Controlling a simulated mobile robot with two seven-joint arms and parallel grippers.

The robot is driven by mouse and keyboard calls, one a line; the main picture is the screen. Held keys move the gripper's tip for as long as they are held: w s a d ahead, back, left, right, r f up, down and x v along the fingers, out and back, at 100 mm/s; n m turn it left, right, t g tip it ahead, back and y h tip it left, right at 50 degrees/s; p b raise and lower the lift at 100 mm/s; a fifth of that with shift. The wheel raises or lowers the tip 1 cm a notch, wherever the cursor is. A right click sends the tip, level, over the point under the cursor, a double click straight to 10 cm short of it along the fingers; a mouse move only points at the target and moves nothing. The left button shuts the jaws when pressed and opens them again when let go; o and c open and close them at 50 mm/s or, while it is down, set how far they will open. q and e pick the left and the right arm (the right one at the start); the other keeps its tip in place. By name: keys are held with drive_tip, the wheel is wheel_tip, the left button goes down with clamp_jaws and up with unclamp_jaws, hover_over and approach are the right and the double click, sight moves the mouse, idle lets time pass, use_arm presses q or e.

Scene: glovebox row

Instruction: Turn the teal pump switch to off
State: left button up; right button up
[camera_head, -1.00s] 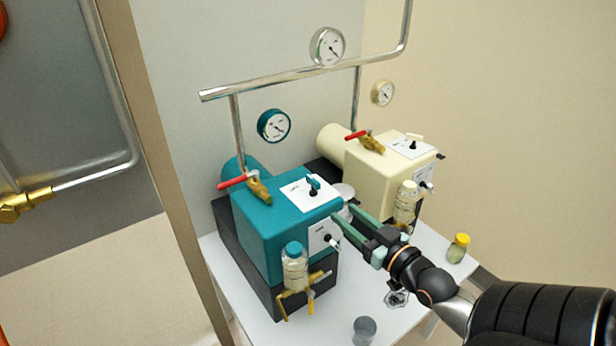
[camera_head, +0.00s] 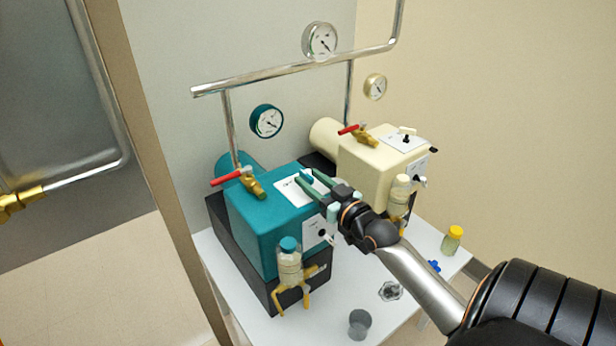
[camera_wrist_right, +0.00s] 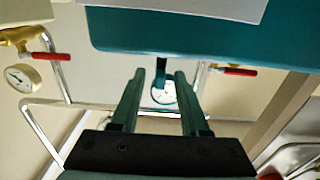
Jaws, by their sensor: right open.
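The teal pump (camera_head: 265,218) sits on the table with a white plate (camera_head: 290,192) on its top. Its teal-handled switch (camera_head: 306,174) stands on that plate, partly hidden by my right gripper (camera_head: 308,179). The gripper is open, reaching in over the pump top from the right, with its fingertips at the switch. In the right wrist view, which looks upside down, the small dark switch (camera_wrist_right: 160,67) shows between the two spread green fingertips (camera_wrist_right: 160,74). I cannot tell whether either finger touches it. My left gripper is not in view.
The cream pump (camera_head: 372,172) stands close behind on the right. A red-handled valve (camera_head: 233,175) is on the teal pump, and a teal-capped bottle (camera_head: 289,262) hangs at its front. A grey cup (camera_head: 359,324) and a yellow-capped jar (camera_head: 452,239) stand on the white table (camera_head: 345,285).

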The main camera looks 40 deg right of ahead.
drive_tip(key=shift+w+d, duration=0.1)
drive_tip(key=shift+w, duration=0.7)
clamp_jaws()
